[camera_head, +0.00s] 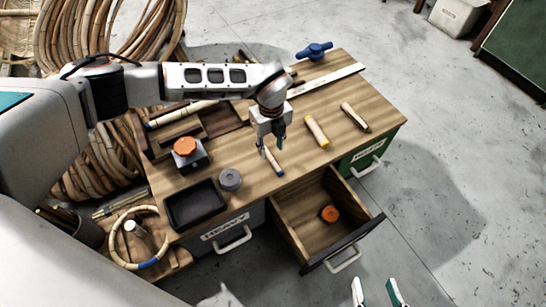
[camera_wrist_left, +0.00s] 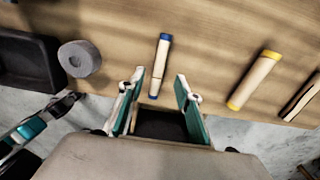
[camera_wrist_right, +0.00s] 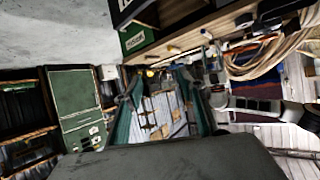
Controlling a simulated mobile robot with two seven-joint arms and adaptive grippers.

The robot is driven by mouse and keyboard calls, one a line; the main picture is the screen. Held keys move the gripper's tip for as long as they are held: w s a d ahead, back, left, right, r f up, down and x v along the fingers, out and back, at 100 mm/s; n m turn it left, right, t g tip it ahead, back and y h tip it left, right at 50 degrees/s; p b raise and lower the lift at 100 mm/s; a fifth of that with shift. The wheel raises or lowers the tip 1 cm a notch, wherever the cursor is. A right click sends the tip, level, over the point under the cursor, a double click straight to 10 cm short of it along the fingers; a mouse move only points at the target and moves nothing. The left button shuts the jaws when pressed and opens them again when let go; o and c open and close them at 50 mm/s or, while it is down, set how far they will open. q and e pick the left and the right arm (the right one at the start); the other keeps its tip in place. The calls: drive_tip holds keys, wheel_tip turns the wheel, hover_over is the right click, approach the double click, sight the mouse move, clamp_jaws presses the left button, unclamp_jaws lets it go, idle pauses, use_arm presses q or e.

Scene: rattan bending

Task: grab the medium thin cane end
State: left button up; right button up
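Three short cane ends lie on the wooden worktable. A thin one with blue ends (camera_head: 275,163) lies below my left gripper (camera_head: 271,146). A thicker one with yellow ends (camera_head: 317,131) and one with dark ends (camera_head: 354,117) lie to its right. In the left wrist view my left gripper (camera_wrist_left: 160,82) is open, and the blue-ended cane (camera_wrist_left: 160,65) shows between and beyond its fingertips, with no visible grip. The yellow-ended cane (camera_wrist_left: 254,80) lies to the right there. My right gripper (camera_head: 379,290) is open and empty over the floor at the bottom.
An open drawer (camera_head: 288,207) with an orange round piece (camera_head: 330,214) juts from the worktable (camera_head: 240,192). A grey roll (camera_head: 230,180), a black tray (camera_head: 196,205) and an orange-topped block (camera_head: 187,150) stand left of the canes. A blue clamp-like tool (camera_head: 314,51) lies at the back.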

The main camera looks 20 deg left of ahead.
sight(270, 157)
use_arm(q)
drive_tip(key=f, duration=0.1)
drive_tip(key=f+b, duration=0.1)
drive_tip(key=f, duration=0.1)
drive_tip(key=f+b, duration=0.1)
drive_tip(key=f, duration=0.1)
drive_tip(key=shift+s+a, duration=0.2)
drive_tip(key=shift+s, duration=0.05)
drive_tip(key=shift+w+f, duration=0.1)
drive_tip(key=shift+f, duration=0.1)
drive_tip(key=shift+w+r, duration=0.15)
drive_tip(key=shift+r, duration=0.15)
drive_tip(key=c, duration=0.9)
use_arm(e)
drive_tip(key=a+m, duration=0.1)
drive_tip(key=a, duration=0.1)
drive_tip(key=shift+s+a+r+m+y, duration=0.1)
drive_tip(key=shift+a+m+y, duration=0.2)
drive_tip(key=shift+m, duration=0.1)
